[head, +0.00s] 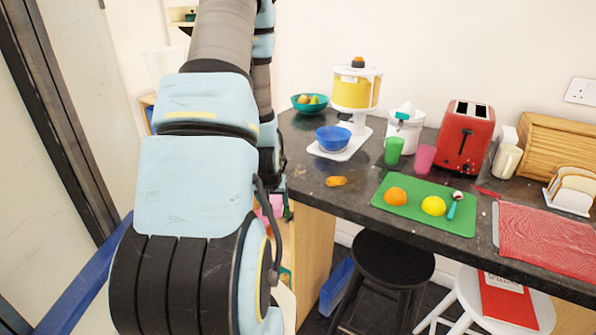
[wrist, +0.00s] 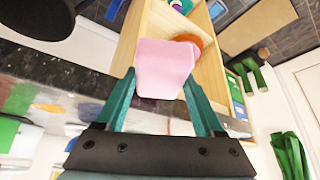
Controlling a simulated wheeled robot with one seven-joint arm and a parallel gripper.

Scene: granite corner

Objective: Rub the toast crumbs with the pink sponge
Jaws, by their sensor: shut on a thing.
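The pink sponge (wrist: 165,65) is between the two teal fingers of my gripper (wrist: 161,84) in the wrist view. My gripper is shut on it, and its far end sticks out past the fingertips. In the head view a bit of pink (head: 275,203) shows behind my arm, beside the left end of the dark counter; my arm hides most of the gripper there. The sponge is apart from that patch.
The counter (head: 310,182) holds a green board (head: 410,209) with fruit, a blue bowl (head: 333,138), a juicer, green and pink cups, a red toaster (head: 466,138) and a red cloth (head: 548,240). Stools (head: 392,258) stand in front. The counter around the orange-brown patch is clear.

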